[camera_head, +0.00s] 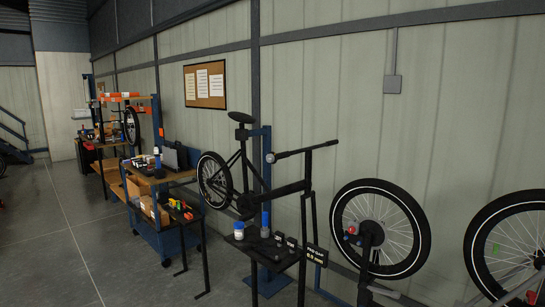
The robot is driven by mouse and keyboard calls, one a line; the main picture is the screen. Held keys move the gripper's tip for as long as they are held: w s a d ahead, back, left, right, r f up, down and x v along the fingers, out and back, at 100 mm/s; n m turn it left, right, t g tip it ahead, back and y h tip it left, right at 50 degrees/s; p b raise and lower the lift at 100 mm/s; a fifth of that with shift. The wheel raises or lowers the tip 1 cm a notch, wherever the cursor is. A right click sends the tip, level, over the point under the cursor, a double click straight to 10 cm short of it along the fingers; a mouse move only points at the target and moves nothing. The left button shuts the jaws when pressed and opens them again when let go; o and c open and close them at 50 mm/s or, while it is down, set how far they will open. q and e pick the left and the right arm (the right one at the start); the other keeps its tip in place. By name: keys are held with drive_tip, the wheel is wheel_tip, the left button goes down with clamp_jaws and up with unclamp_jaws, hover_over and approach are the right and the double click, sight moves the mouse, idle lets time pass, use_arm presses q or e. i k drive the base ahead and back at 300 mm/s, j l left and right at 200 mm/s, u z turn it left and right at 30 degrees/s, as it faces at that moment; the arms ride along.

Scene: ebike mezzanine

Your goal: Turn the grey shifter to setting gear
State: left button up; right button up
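I cannot make out a grey shifter or a gear setting at this size. A black bike frame (243,166) is held against the wall at a blue post, with a saddle and one wheel. A handlebar (305,150) with a grey left end stands at its right. Below it is a small dark table (257,252) with small dark items near a black label plate (317,254), its print too small to read. Neither of my grippers is in view.
A white jar (239,231) and a blue bottle (265,220) stand on the dark table. A wheel on a stand (380,229) is to the right, another wheel (510,243) at the edge. A blue cart (165,241) and benches line the left. The floor (75,220) at left is clear.

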sight(270, 158)
drive_tip(key=i+l, duration=0.2)
drive_tip(key=i, duration=0.25)
drive_tip(key=i+l+u, duration=0.15)
drive_tip(key=i, duration=0.35)
drive_tip(key=i+l, duration=0.25)
drive_tip(key=i, duration=0.2)
drive_tip(key=i+l+u, duration=0.1)
drive_tip(key=i+l, duration=0.15)
drive_tip(key=i, duration=0.25)
